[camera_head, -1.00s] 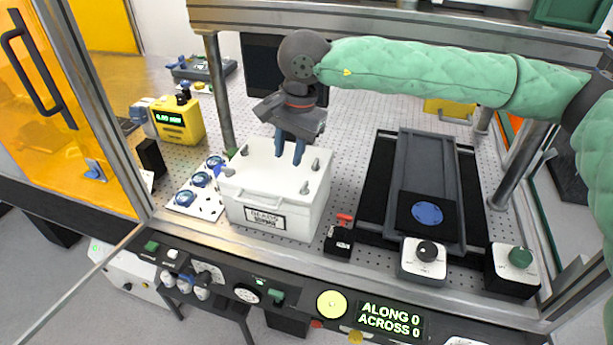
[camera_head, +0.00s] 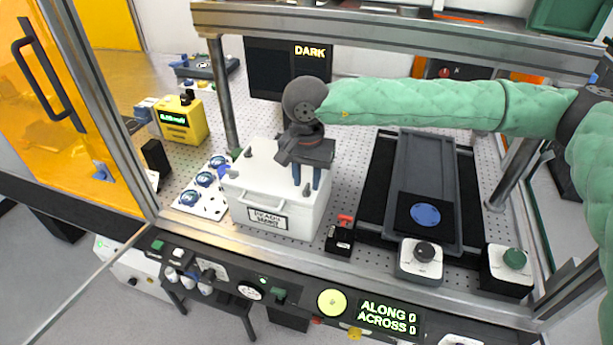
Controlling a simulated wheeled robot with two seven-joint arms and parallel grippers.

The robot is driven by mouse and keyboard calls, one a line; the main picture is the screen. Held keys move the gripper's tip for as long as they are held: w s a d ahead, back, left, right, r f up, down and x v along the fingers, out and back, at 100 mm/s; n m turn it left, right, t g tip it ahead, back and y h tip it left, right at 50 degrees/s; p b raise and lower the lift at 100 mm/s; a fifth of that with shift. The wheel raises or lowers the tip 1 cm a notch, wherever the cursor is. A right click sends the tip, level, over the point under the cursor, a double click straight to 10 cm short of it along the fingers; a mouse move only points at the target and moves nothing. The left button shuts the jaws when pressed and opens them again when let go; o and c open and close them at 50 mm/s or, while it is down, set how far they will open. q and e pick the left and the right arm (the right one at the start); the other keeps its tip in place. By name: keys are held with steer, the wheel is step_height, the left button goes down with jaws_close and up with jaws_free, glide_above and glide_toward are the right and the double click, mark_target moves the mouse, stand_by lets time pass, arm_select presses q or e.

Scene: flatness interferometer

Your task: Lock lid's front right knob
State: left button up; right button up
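The white box (camera_head: 265,221) has a grey-white lid (camera_head: 266,166) with a handle and a label on its front. The lid's front right knob (camera_head: 306,190) is a small grey post near the front right corner, close to my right gripper's fingers. The front left knob (camera_head: 234,173) and the back left knob (camera_head: 247,152) also show. The back right knob is hidden by the gripper. My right gripper (camera_head: 307,178) points down over the lid's right side. Its two blue fingers are apart, with nothing seen held. I cannot tell whether they touch the knob. My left gripper is not in view.
A small black block with a red lever (camera_head: 341,234) stands right of the box. A dark tray with a blue disc (camera_head: 425,214) is farther right. A white card with blue discs (camera_head: 187,200) lies to the left. A metal post (camera_head: 223,95) stands behind the box.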

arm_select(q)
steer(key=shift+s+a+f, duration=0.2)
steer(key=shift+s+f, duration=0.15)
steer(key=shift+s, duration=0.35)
arm_select(e)
steer(key=shift+f, duration=0.75)
steer(key=c, duration=0.6)
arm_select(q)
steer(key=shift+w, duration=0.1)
arm_select(e)
jaws_close()
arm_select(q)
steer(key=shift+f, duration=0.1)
